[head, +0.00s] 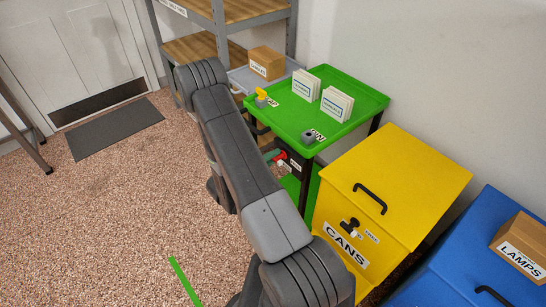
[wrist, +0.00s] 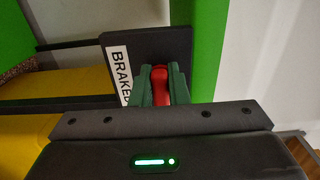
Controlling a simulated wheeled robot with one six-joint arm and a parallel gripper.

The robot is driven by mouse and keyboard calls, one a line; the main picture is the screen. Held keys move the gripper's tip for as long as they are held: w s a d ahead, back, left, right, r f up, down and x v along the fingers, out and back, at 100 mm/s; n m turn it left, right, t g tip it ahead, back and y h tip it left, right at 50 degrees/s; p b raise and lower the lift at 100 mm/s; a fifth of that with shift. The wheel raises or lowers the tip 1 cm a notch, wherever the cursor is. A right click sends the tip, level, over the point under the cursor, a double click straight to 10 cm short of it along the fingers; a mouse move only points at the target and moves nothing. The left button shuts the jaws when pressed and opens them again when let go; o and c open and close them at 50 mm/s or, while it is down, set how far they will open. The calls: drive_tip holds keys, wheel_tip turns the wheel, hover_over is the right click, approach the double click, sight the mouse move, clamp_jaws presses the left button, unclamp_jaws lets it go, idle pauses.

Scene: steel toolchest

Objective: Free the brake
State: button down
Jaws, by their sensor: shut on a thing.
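In the head view the red handle (head: 281,156) shows low on the near side of the green cart (head: 361,90), partly hidden by my arm. My gripper (wrist: 161,78) is shut on the red handle, with one green finger on each side of it. How the handle is turned is hard to tell.
The cart's top carries two white card stacks, a yellow knob (head: 262,93) and a grey knob (head: 308,136). A yellow CANS bin (head: 405,175) stands close on the right, then a blue bin (head: 460,255). A shelf rack (head: 222,40) stands behind.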

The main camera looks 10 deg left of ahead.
drive_tip(key=c, duration=1.4)
unclamp_jaws()
drive_tip(key=shift+a, duration=0.1)
drive_tip(key=v, duration=1.3)
drive_tip(key=shift+s+a, duration=0.15)
drive_tip(key=shift+s, duration=0.15)
drive_tip(key=x, duration=1.3)
drive_tip(key=shift+w+d, duration=0.25)
drive_tip(key=shift+w, duration=0.05)
